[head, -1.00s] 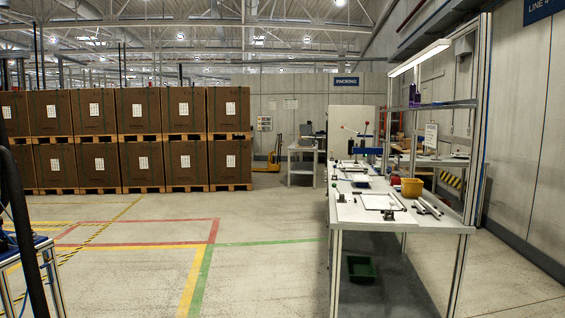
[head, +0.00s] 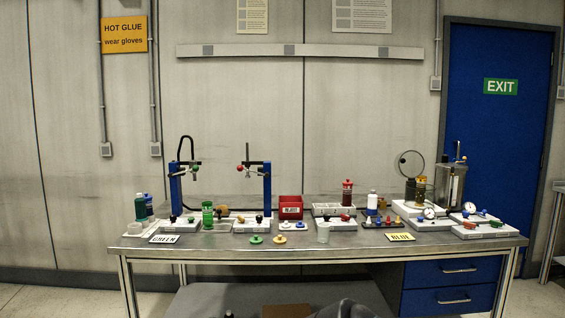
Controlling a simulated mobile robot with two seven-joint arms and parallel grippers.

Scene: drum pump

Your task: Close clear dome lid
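A round clear disc with a dark rim, which looks like the clear dome lid (head: 409,163), stands upright and tilted open at the right rear of the bench. A small dark knob shows on it. Just right of it is a clear-walled chamber (head: 443,185) with a dark upright part inside. The lid appears beside the chamber, not over its top. Whether a hinge joins them cannot be told at this size. Bottles in front hide the lid's lower edge. Neither of my grippers is in view.
The steel bench (head: 215,246) carries several small parts, a red bin (head: 290,207), two blue stands, white trays and GREEN and BLUE cards. Green, red and amber pumps or bottles stand among them. A blue drawer unit (head: 435,298) is below right. A blue exit door (head: 496,130) is behind.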

